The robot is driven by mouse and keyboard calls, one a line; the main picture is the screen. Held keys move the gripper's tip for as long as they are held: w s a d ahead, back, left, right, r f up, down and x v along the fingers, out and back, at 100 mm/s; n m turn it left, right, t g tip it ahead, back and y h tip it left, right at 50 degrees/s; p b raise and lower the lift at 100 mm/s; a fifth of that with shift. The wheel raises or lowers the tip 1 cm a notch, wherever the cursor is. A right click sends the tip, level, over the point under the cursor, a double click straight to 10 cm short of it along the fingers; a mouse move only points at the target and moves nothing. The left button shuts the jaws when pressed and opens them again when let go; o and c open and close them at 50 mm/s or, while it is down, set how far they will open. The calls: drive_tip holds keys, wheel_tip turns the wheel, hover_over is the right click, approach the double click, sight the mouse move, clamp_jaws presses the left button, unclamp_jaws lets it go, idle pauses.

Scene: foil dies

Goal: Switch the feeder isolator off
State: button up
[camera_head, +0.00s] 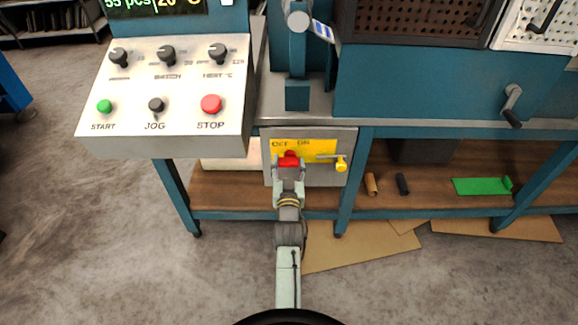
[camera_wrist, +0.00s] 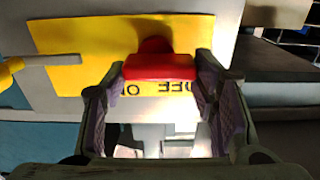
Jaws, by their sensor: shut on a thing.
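The feeder isolator is a grey box with a yellow plate (camera_head: 320,148) marked OFF and ON, below the bench top. Its red switch handle (camera_head: 289,159) is at the plate's lower left, under the lettering. In the wrist view the red handle (camera_wrist: 160,67) lies crosswise between my fingers, and the lettering is upside down. My gripper (camera_head: 289,171) is shut on the red handle, with a finger at each end of it. It also shows in the wrist view (camera_wrist: 162,72). Which setting the handle points to I cannot tell.
A yellow-tipped lever (camera_head: 341,164) sticks out just right of the red handle. A control panel (camera_head: 180,75) with knobs and buttons overhangs at the upper left. A table leg (camera_head: 352,185) stands right of the box. A green tool (camera_head: 482,186) lies on the lower shelf.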

drive_tip(key=o, duration=1.2)
drive_tip(key=shift+c, duration=0.2)
drive_tip(key=s, duration=0.7)
drive_tip(key=shift+s, duration=0.25)
